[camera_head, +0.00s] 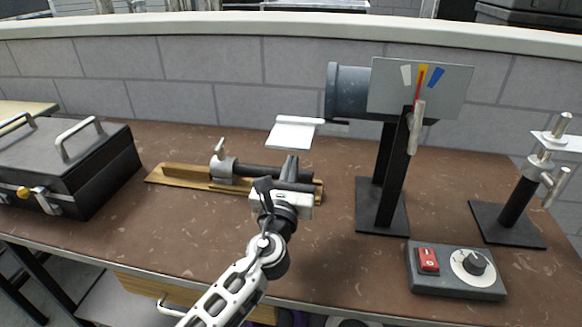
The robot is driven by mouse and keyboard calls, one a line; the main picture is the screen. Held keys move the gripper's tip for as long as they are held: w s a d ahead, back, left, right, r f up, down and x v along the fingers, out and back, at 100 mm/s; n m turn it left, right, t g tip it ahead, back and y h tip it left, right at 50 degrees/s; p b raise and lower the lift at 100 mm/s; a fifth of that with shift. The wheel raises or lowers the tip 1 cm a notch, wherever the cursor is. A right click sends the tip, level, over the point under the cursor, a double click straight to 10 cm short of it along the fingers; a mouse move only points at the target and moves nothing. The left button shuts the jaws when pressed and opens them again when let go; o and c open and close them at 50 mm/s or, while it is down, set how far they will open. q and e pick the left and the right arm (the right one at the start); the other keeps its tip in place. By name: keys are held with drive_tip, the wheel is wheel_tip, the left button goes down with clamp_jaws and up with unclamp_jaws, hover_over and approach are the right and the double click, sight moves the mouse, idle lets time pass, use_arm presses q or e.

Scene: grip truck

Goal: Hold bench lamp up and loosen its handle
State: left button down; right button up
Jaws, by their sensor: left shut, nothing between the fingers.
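What looks like the bench lamp (347,92) is a dark grey cylinder on a black upright stand, right of the middle. A grey plate (452,98) with white, yellow and blue marks and a red needle covers its right end. A pale handle (416,127) hangs at the top of the stand, in front of the plate. My left gripper (279,172) is shut and empty over the middle of the bench, left of the lamp and apart from it. It hides part of a dark rod behind it. My right gripper is not in view.
A wooden board (165,174) with a clamp (221,165) and rod lies behind my left gripper. A white plate (291,134) is farther back. A black case (70,165) stands left. A control box (456,277) and a clamp stand (513,203) are right. The front-left bench is clear.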

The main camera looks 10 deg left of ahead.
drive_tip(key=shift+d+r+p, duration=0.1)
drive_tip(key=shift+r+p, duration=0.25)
drive_tip(key=shift+p, duration=0.3)
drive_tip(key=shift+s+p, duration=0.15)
drive_tip(key=shift+p, duration=0.15)
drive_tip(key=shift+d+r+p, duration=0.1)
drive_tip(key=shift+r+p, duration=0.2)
drive_tip(key=shift+p, duration=0.15)
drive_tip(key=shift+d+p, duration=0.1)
drive_tip(key=shift+p, duration=0.3)
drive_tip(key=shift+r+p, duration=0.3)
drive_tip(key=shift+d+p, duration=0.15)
drive_tip(key=shift+p, duration=0.3)
